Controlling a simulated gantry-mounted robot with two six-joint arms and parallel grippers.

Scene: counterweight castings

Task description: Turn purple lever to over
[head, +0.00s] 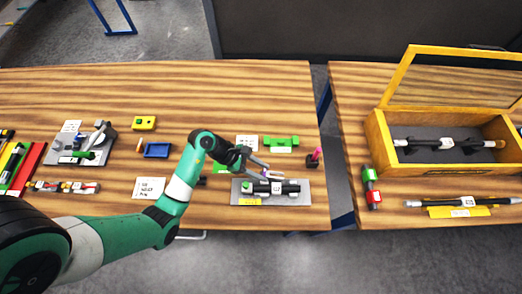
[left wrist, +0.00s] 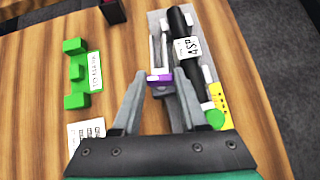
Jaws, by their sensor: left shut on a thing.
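The purple lever (left wrist: 160,79) shows in the left wrist view as a small purple block at the end of a pale arm, at the edge of a grey fixture plate (left wrist: 155,28). My left gripper (left wrist: 161,78) has its two fingers on either side of the purple block and is shut on it. In the head view my left gripper (head: 268,170) is over the back of the fixture plate (head: 302,199), where the purple part is hard to make out. A black cylinder with a white label (left wrist: 187,47) lies along the plate. My right gripper is not in view.
A green bracket (head: 281,141) lies behind the fixture, with a dark and pink post (head: 314,158) to its right. A yellow-framed case (head: 378,140) stands on a second table across a gap. Other parts lie at the left.

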